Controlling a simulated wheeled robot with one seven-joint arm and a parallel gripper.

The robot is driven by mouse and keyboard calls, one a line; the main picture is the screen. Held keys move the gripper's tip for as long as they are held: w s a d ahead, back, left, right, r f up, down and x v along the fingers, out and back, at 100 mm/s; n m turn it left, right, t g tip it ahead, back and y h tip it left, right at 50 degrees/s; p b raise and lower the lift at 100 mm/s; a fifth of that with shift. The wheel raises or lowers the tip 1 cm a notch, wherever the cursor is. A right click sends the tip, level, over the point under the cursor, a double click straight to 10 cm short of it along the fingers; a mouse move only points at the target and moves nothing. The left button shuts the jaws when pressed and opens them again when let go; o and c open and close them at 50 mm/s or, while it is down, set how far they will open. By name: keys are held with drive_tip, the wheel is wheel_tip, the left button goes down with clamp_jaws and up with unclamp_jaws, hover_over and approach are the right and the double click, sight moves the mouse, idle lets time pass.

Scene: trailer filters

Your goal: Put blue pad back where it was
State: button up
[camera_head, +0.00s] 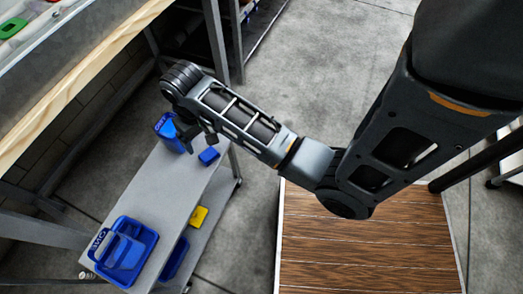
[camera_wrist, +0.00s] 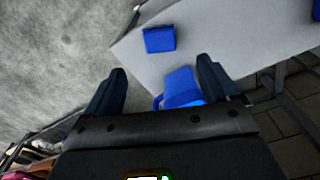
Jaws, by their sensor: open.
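The blue pad (camera_head: 208,156) is a small blue block lying on the grey top of the cart (camera_head: 165,195), near its right edge. In the wrist view the blue pad (camera_wrist: 160,39) lies on the pale surface, ahead of the fingertips and apart from them. My gripper (camera_head: 193,137) is above the far end of the cart, close to the pad and a labelled blue bin (camera_head: 166,127). In the wrist view my gripper (camera_wrist: 162,70) is open, with no pad between its fingers. The blue bin (camera_wrist: 181,84) shows between and below the fingers, its lower part hidden by the gripper body.
A blue tray (camera_head: 148,238) with a label stands at the cart's near end. A yellow block (camera_head: 198,216) and another blue container (camera_head: 176,258) are on the lower shelf. A wood-edged bench (camera_head: 75,82) is at upper left. A wood-slatted platform (camera_head: 370,250) lies at right.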

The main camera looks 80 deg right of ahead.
drive_tip(key=s+a+n+t+h, duration=0.2)
drive_tip(key=s+a+n+t, duration=0.2)
drive_tip(key=s+a+t, duration=0.45)
drive_tip(key=s+a+r+n+t, duration=0.1)
drive_tip(key=s+a+r+t, duration=0.1)
drive_tip(key=r, duration=0.5)
drive_tip(key=s+a+r+n+t+y, duration=0.1)
drive_tip(key=s+a+r+t, duration=0.1)
drive_tip(key=s+r, duration=0.3)
drive_tip(key=s+a+r+n+t+y, duration=0.1)
drive_tip(key=s+a+r, duration=0.3)
drive_tip(key=r, duration=0.5)
drive_tip(key=shift+r+n+t, duration=0.35)
drive_tip(key=shift+n+t, duration=0.05)
drive_tip(key=shift+t, duration=0.15)
